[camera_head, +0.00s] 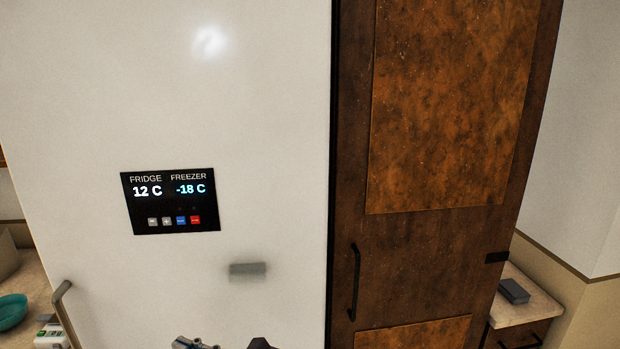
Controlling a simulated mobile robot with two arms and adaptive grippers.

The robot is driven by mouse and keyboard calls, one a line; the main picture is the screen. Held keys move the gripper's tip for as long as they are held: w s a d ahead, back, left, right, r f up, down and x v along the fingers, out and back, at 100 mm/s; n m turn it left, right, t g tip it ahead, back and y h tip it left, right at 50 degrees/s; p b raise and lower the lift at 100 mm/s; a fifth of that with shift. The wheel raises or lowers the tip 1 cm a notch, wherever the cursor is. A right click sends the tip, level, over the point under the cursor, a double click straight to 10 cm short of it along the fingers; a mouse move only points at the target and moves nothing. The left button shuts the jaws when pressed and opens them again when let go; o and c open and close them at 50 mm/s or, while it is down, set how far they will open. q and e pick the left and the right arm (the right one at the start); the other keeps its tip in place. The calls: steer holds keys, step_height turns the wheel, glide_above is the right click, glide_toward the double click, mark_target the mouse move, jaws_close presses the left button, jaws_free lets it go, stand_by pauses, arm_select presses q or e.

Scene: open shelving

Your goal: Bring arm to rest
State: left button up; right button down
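A white fridge (270,120) fills the left and middle of the head view. Its black display panel (170,201) reads FRIDGE 12 C and FREEZER -18 C, with a row of small buttons below. At the bottom edge, a small grey metallic part and a dark part show in front of the fridge. They look like parts of my own arm, but I cannot tell which arm. No gripper fingers can be made out, so neither gripper is clearly in view.
A tall brown cabinet (440,250) with a black handle (355,283) stands right of the fridge. A counter (530,308) at right holds a dark box (514,291). At far left, a teal bowl (12,311) sits on another counter. A grey blurred rectangle (247,269) shows on the fridge.

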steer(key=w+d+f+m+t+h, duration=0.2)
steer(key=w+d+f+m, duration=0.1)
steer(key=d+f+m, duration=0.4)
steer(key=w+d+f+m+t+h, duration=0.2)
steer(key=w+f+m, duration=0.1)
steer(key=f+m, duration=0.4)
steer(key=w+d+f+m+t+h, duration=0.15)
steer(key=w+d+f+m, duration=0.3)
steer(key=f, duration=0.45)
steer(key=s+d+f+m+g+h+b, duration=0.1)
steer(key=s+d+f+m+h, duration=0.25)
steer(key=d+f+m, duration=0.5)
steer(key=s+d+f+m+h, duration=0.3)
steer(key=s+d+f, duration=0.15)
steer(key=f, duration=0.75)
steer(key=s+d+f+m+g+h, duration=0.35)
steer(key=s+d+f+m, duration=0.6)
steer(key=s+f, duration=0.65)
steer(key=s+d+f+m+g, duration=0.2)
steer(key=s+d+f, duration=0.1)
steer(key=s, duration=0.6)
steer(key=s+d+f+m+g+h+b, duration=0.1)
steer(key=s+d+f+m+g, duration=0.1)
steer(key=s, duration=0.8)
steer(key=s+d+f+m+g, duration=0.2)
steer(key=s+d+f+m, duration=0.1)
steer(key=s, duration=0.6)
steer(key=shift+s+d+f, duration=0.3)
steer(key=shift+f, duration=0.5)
